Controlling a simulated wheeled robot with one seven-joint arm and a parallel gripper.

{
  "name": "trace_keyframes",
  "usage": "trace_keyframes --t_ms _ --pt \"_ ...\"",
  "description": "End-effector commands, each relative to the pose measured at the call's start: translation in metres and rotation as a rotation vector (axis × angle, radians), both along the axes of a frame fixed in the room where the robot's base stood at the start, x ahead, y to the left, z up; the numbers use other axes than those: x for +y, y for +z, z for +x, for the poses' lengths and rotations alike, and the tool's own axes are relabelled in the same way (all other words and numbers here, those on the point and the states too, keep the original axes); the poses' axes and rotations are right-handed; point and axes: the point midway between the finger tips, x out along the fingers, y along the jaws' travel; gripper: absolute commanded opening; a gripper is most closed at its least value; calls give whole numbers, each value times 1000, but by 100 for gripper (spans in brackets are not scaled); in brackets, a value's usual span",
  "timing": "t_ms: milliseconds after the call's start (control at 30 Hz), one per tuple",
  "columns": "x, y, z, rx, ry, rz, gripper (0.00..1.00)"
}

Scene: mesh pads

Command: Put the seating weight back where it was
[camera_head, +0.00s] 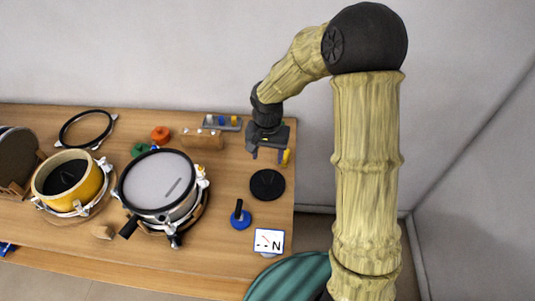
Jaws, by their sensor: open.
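A blue round-based piece with an upright black handle (240,216), which looks like the seating weight, stands on the table near its front right. A flat black disc (267,185) lies just behind and to the right of it. My gripper (267,156) is open over the back right of the table, behind the black disc, with its fingers pointing down. I see nothing between the fingers. It is apart from the blue piece. A small yellow object (286,157) shows beside the right finger; I cannot tell whether they touch.
A drum with a pale mesh head (155,178) and a yellow drum (88,184) stand to the left. A wooden block (203,139) and a grey tray (222,123) are at the back. A gauge card marked N (269,240) stands at the front right edge, near a green round surface (290,278).

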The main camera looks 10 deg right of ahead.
Motion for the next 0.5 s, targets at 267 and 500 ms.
trace_keyframes --t_ms 267,500 --pt "-3 2 -3 -3 10 -2 57" --pt "-38 30 -42 -64 120 -16 57"
